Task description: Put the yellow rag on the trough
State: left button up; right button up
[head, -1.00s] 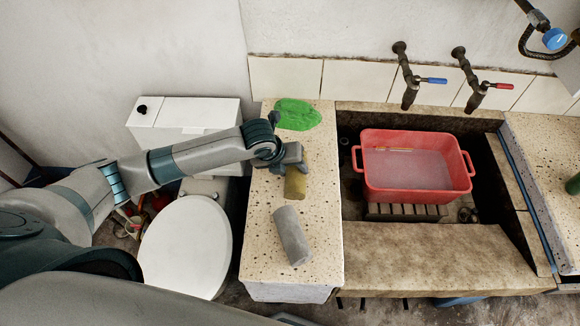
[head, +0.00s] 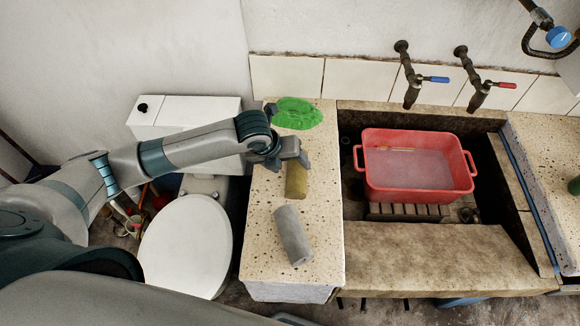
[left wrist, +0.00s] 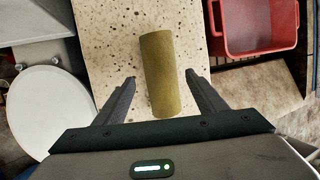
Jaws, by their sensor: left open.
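The yellow rag (head: 296,181) is a rolled, mustard-coloured cylinder lying on the speckled stone counter left of the sink. In the left wrist view the rag (left wrist: 158,70) lies between and ahead of the two fingers, with gaps on both sides. My left gripper (head: 298,163) is open and empty, just above the far end of the rag, hiding part of it; its fingers also show in the left wrist view (left wrist: 160,92). The stone trough (head: 430,245) is at the right, with a broad front ledge. My right gripper is not in view.
A grey roll (head: 293,236) lies in front of the rag and a green cloth (head: 298,114) behind it. A red basin (head: 415,190) of cloudy water sits in the trough. Two taps (head: 412,90) hang above. The front ledge is bare.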

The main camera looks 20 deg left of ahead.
pick_arm(q)
jog(key=b+v, duration=0.1)
jog(key=v, duration=0.8)
jog(key=shift+b, duration=0.3)
dwell(0.3)
